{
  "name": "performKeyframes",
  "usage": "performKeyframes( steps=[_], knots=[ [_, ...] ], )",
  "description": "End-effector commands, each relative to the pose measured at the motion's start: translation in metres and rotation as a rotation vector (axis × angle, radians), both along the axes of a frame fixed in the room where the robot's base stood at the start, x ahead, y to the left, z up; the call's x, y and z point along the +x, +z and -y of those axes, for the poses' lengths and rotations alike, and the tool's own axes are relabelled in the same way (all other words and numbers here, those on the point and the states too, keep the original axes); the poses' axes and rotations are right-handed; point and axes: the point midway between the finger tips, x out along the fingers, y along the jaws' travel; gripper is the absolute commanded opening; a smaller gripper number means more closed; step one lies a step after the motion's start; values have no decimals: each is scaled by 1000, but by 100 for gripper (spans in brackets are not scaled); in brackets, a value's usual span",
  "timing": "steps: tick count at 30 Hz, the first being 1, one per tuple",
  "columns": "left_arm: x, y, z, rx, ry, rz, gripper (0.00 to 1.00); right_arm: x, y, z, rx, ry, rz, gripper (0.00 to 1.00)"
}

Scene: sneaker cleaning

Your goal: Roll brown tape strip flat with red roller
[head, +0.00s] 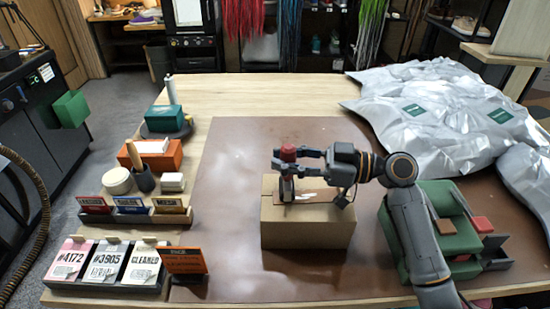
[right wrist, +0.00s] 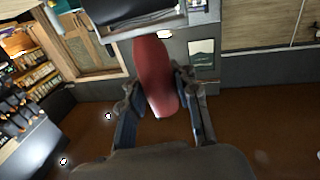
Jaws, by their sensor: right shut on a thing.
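A cardboard box (head: 305,230) stands on the brown mat in the middle of the table. A brown tape strip (head: 318,195) lies on its top, with a pale glare patch on it. My right gripper (head: 285,162) comes in from the right and is shut on the red roller (head: 288,152), whose red end sticks up above the fingers. Its lower part is over the left part of the box top; I cannot tell if it touches the strip. In the right wrist view the red roller handle (right wrist: 154,75) sits between the two fingers (right wrist: 160,100). My left gripper is not in view.
Silver bags (head: 440,110) cover the table's right back. A green toolbox (head: 440,215) stands right of the cardboard box, near my right arm. Tags, orange boxes and cups (head: 142,178) line the left side. The mat (head: 240,160) behind and left of the box is clear.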

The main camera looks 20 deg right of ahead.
Motion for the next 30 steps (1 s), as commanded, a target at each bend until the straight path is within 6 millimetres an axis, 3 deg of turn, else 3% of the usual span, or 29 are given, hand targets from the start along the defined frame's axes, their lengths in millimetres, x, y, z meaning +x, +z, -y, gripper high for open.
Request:
performKeyframes(
  steps=[1,21,30],
  knots=[
    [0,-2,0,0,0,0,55,0,-13,2,-10,-6,-28,0],
    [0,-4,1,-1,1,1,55,8,-12,-29,-7,4,-33,0],
    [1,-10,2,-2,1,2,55,5,-13,-22,-5,5,-32,0]
  ],
)
